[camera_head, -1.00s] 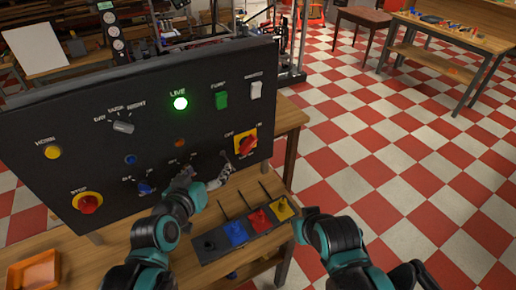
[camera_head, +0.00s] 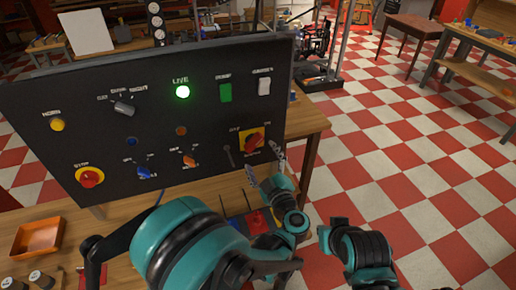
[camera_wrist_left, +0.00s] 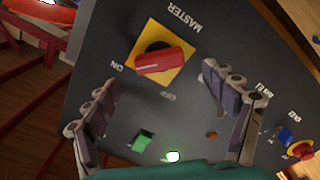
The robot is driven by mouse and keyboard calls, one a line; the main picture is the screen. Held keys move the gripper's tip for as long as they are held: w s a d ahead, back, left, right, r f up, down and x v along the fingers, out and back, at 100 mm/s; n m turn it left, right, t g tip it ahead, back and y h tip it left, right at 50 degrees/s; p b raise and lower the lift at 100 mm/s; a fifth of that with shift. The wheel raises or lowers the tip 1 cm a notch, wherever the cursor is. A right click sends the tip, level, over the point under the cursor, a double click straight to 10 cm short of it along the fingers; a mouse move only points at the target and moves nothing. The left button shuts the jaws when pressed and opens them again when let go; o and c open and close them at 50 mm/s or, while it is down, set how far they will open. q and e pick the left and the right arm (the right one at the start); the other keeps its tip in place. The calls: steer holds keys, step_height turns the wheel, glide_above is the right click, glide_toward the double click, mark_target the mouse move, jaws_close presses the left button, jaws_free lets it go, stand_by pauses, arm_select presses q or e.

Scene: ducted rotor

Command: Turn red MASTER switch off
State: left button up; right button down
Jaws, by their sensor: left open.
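The red MASTER switch (camera_head: 253,141) sits on a yellow square plate at the right of the black panel (camera_head: 205,140). The wrist view shows its red handle (camera_wrist_left: 160,61) lying nearly level, one end on the side of the ON label. The OFF label (camera_wrist_left: 168,97) is beside the plate. My left gripper (camera_head: 265,163) is just in front of the panel, below and right of the switch. In the wrist view its spread fingers (camera_wrist_left: 167,92) are empty and apart from the handle. Only links of my right arm show.
The LIVE lamp (camera_head: 182,91) glows green. A red stop button (camera_head: 90,179) is at lower left. A joystick box with a red section (camera_head: 258,221) is partly hidden by my arm. An orange tray (camera_head: 37,238) lies left.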

mark_target(255, 146)
arm_select(q)
steer(key=x, duration=0.5)
steer(key=shift+w+a+b, duration=0.1)
steer(key=shift+w+b, duration=0.05)
steer(key=shift+b, duration=0.25)
steer(key=c, duration=1.1)
